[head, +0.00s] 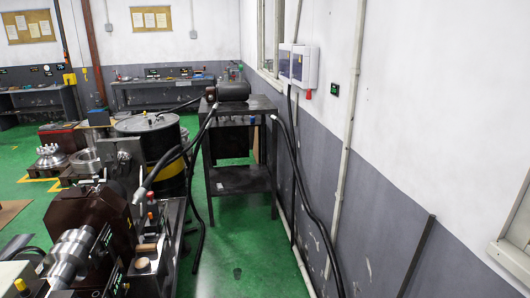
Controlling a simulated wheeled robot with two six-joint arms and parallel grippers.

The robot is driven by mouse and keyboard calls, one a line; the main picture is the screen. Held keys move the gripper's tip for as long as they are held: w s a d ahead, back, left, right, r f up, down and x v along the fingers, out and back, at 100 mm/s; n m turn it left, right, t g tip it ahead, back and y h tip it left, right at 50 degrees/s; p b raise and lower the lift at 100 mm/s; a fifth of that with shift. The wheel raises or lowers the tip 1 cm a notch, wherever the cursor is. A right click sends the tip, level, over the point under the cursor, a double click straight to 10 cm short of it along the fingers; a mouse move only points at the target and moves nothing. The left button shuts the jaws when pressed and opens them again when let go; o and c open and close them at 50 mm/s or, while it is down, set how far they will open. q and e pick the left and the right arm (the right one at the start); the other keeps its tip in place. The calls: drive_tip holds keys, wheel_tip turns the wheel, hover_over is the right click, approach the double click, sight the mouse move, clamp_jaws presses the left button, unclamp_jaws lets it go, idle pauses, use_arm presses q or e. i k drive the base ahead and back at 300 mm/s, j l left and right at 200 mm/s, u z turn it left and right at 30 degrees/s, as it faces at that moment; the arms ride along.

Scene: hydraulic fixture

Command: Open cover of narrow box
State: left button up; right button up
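I cannot tell for sure which one is the narrow box. Neither of my grippers shows in this view.
A dark metal stand (240,180) with a motor (233,91) on top stands below the boxes, with black hoses (310,200) hanging beside it. A black drum (160,145) and a brown machine (95,220) fill the left.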

sight(296, 62)
drive_tip(key=i+l+u, duration=0.1)
drive_tip(key=i+u, duration=0.35)
drive_tip(key=i, duration=2.7)
drive_tip(key=i+z, duration=0.2)
drive_tip(key=z, duration=0.2)
drive_tip(key=i+z, duration=0.15)
drive_tip(key=z, duration=0.3)
drive_tip(key=i+z, duration=0.1)
drive_tip(key=z, duration=0.35)
drive_tip(key=j+z, duration=0.15)
drive_tip(key=z, duration=0.35)
drive_tip(key=i+j+z, duration=0.15)
drive_tip(key=z, duration=0.3)
